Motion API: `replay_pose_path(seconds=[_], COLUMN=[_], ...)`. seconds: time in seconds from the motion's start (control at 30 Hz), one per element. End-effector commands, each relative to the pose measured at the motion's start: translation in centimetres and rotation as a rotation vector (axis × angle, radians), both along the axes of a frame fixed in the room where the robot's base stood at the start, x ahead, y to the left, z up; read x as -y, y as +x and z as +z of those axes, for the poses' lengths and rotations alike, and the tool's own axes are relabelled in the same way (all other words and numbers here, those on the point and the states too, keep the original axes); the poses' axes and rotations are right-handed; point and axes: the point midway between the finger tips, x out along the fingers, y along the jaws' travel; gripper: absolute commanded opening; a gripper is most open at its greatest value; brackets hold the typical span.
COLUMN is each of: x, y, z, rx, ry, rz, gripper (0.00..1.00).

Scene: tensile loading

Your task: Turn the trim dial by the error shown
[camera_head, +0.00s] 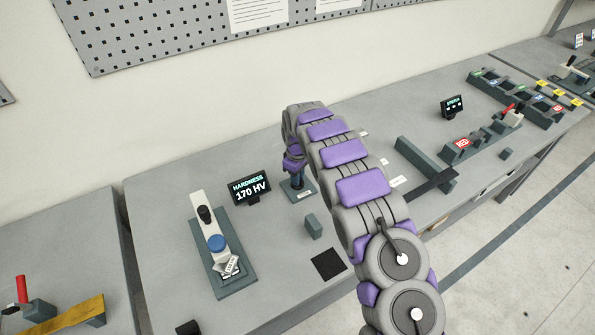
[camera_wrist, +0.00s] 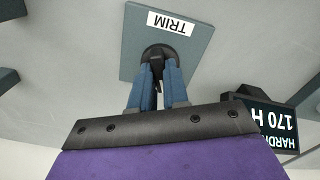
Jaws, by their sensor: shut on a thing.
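The trim dial (camera_wrist: 170,52) is a dark round knob on a grey-blue plate with a white TRIM label (camera_wrist: 170,22) in the wrist view. My gripper (camera_wrist: 159,78) is shut on the dial, with its two blue-grey fingers on either side of it. In the head view my gripper (camera_head: 296,180) reaches down to the small plate (camera_head: 303,192), and my arm hides part of it. The dial's pointer mark cannot be made out. A black display (camera_head: 250,188) left of the dial reads HARDNESS 170 HV; it also shows in the wrist view (camera_wrist: 268,122).
A hardness tester (camera_head: 205,230) with a blue knob stands left of the display. A small grey block (camera_head: 313,226) and a black square (camera_head: 328,264) lie in front of the dial. A grey rail (camera_head: 425,163) and fixtures with red labels (camera_head: 462,143) stand to the right.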

Motion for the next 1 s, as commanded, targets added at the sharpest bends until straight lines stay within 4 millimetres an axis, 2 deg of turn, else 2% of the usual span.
replay_pose_path(seconds=[0.1,0.5,1.0], x=[-0.05,-0.05,-0.15], y=[0.12,0.09,0.20], z=[0.54,0.34,0.29], rx=[0.005,0.004,0.009], ry=[0.002,0.003,0.002], rz=[0.109,0.439,0.615], gripper=[0.00,0.00,0.00])
